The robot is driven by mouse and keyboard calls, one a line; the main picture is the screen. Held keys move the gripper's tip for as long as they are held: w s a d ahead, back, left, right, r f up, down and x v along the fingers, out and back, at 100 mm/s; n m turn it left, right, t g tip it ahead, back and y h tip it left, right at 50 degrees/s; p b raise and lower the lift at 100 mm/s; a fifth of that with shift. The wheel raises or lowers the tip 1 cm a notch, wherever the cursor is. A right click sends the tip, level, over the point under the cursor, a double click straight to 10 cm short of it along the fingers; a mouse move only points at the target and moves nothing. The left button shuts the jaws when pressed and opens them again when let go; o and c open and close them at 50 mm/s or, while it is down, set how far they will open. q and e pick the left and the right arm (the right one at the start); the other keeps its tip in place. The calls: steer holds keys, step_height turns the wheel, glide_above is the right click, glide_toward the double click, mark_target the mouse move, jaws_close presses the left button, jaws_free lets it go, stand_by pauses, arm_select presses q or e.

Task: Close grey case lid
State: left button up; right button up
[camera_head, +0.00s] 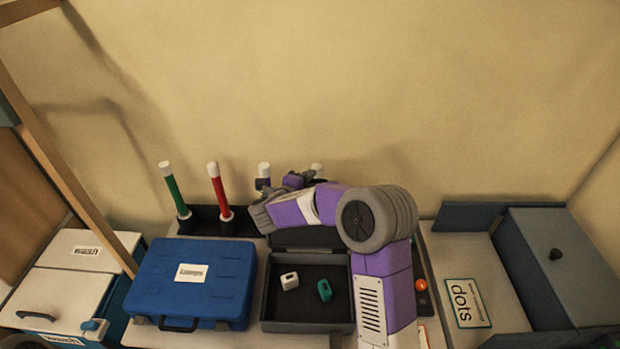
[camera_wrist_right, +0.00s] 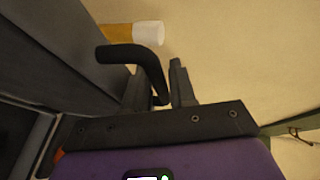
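The grey case (camera_head: 264,312) stands open in the middle of the table, with a white block (camera_head: 289,281) and a teal block (camera_head: 325,290) inside. Its lid (camera_head: 300,238) stands raised at the back, partly hidden by my right arm. My right gripper (camera_head: 292,182) is behind the lid's top in the head view, small and partly covered. In the right wrist view, the dark bent lid handle (camera_wrist_right: 130,54) passes between the fingers of the gripper (camera_wrist_right: 160,92), which look closed against it. The lid's dark panel fills the left there. My left gripper is not in view.
A shut blue case (camera_head: 193,283) stands close on the left. A dark rack with upright markers, green (camera_head: 174,190) and red (camera_head: 216,190), is behind.

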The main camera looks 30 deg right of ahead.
steer(key=shift+x, duration=0.8)
steer(key=shift+a, duration=0.1)
jaws_close()
